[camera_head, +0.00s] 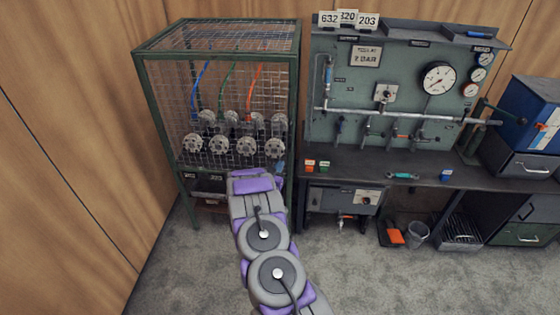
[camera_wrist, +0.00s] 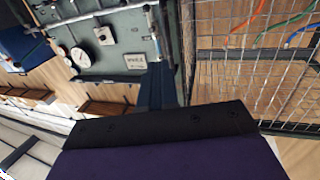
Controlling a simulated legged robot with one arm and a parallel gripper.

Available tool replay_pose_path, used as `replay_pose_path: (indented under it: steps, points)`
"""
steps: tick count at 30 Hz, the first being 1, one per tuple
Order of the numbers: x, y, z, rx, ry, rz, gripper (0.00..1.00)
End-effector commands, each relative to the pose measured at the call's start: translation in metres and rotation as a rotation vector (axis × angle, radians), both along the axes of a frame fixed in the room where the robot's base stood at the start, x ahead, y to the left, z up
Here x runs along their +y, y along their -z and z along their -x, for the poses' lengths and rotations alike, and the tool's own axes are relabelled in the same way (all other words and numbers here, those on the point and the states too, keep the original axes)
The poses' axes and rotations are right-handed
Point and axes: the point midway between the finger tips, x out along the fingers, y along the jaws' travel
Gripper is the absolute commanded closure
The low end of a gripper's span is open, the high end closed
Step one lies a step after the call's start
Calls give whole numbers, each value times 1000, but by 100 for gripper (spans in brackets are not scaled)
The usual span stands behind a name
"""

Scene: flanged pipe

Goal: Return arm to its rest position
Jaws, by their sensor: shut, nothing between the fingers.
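My arm, grey and purple, reaches up from the bottom of the head view, and its far end is in front of the lower right corner of a green wire cage. My gripper (camera_wrist: 158,82) shows in the wrist view as dark blue fingers beyond a black and purple wrist edge. The fingers are shut and hold nothing. In the head view the gripper is mostly hidden behind the arm's end. In the wrist view the fingers point between the gauge panel and the cage mesh.
The green wire cage (camera_head: 145,75) holds several round grey flanged parts and coloured hoses. To its right, a green gauge panel (camera_head: 420,65) with a pipe stands on a dark bench (camera_head: 345,165). A blue box (camera_head: 525,115) sits far right. Grey carpet (camera_head: 175,270) is clear in front.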

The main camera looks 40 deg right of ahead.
Motion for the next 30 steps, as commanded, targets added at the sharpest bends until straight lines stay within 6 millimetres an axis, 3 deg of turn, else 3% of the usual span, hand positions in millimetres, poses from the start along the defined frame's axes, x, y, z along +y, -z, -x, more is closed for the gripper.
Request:
replay_pose_path:
  steps: [11, 17, 24, 30]
  points:
    - [11, -3, 2, -2, -3, 4, 100]
    - [28, -13, -22, -2, -67, -81, 100]
    - [104, -52, -75, 35, -273, -309, 100]
    - [184, -89, -94, 109, -450, -476, 100]
